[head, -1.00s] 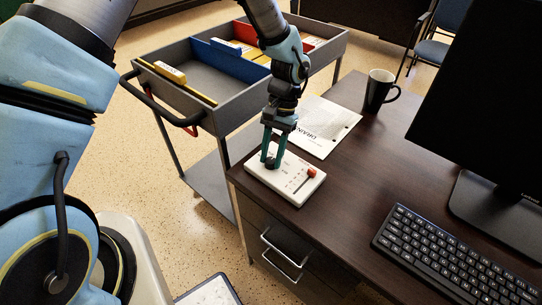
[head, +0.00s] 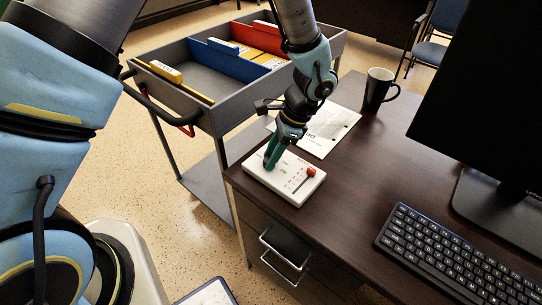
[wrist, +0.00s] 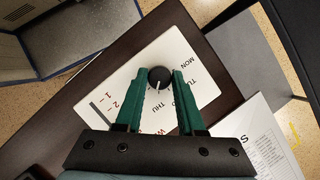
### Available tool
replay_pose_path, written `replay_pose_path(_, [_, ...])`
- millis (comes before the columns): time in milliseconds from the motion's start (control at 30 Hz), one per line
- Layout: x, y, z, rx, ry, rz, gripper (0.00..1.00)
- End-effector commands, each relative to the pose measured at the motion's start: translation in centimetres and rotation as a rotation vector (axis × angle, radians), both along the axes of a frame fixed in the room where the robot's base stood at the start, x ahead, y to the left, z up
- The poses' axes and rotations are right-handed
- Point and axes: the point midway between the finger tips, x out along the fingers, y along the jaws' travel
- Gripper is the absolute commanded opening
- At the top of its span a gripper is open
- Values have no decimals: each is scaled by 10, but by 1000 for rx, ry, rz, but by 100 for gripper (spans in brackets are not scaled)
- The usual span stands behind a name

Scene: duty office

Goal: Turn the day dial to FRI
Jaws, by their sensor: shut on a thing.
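The white dial panel (head: 292,190) lies on the desk's near left corner, and it fills the middle of the wrist view (wrist: 128,82). Its black round day dial (wrist: 159,77) has a white pointer mark aimed down and slightly left in that view. MON, part of a TU label and THU are readable; other lettering is partly hidden by the fingers, and I cannot make out FRI. My gripper (wrist: 162,78) is shut on the day dial, one green finger on each side. In the head view my gripper (head: 268,164) covers the dial.
A red knob (head: 311,172) sits on the panel's right side. A printed sheet (head: 328,130) lies behind the panel, with a dark mug (head: 379,90) beyond. A keyboard (head: 458,258) and monitor (head: 490,100) stand right. A grey cart (head: 222,110) with folders stands left.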

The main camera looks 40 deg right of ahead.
Motion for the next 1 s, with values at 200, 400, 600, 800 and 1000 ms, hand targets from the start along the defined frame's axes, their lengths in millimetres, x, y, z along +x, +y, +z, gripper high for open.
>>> replay_pose_path(200, [-2,1,-2,0,0,-195,0])
replay_pose_path(400, [-3,2,-2,0,1,-336,0])
replay_pose_path(600, [-3,2,-1,-1,0,-431,0])
replay_pose_path(800, [-3,3,-1,1,1,-479,0])
replay_pose_path(1000, [-3,3,-1,1,2,-493,0])
